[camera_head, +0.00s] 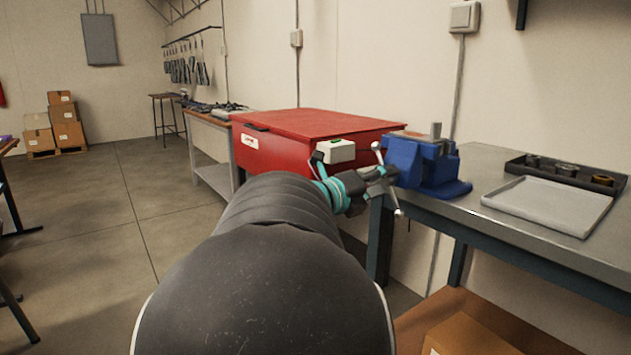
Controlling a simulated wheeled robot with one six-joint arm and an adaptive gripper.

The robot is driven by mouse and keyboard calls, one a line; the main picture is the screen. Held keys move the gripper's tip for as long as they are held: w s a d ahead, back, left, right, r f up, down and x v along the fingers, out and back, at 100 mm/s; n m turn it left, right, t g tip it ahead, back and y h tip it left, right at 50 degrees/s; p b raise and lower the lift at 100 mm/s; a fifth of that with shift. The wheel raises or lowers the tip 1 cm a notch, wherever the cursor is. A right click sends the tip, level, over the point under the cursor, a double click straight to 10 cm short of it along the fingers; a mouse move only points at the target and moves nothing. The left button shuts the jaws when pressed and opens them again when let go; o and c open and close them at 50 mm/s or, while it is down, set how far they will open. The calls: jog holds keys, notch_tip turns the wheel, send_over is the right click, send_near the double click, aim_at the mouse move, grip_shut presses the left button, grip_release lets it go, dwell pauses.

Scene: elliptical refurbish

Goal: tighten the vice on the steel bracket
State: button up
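The blue vice (428,168) is mounted at the left end of the grey workbench. A small grey metal piece, likely the steel bracket (436,131), stands up from its jaws; its lower part is hidden. The vice's silver handle bar (397,205) is steeply tilted at the vice's left side, with a round knob at each end. My gripper (378,180) is at the middle of the handle bar, in front of the vice screw. Its fingers are small and overlap the bar, so I cannot tell whether they are closed on it.
A light grey tray (548,204) and a dark tray (530,166) with several small round parts lie on the workbench (478,180) to the right. A large red chest (300,128) stands behind my arm. A cardboard box (470,335) sits on the lower shelf. Open floor lies left.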

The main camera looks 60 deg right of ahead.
jog(key=v, duration=1.2)
dwell(0.6)
